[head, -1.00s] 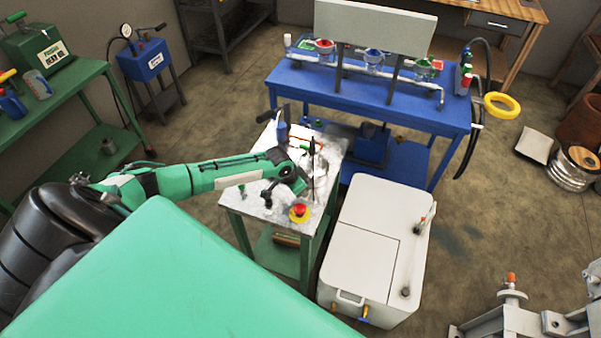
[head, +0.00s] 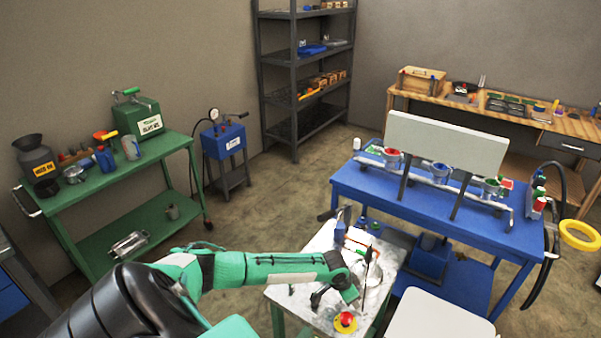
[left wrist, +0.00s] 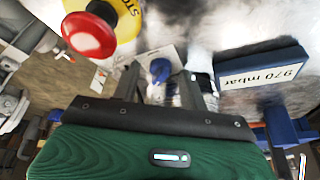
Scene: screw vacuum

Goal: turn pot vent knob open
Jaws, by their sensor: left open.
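In the left wrist view a small blue knob (left wrist: 160,69) shows between and beyond the two dark fingers of my left gripper (left wrist: 163,82). The fingers are apart, and I cannot tell whether either touches the knob. I cannot tell from this view which way the knob is turned. In the head view my left gripper (head: 358,287) is low over the small light-topped cart (head: 292,297), and my arm hides part of what stands there. The pot itself is not clearly made out. My right gripper is in neither view.
A red stop button on a yellow collar (head: 345,322) sits at the cart's near edge; it also shows close in the left wrist view (left wrist: 90,36). A display reading 970 mbar (left wrist: 262,70) is right of the fingers. A blue bench (head: 350,183) stands behind, a white box (head: 440,317) to the right.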

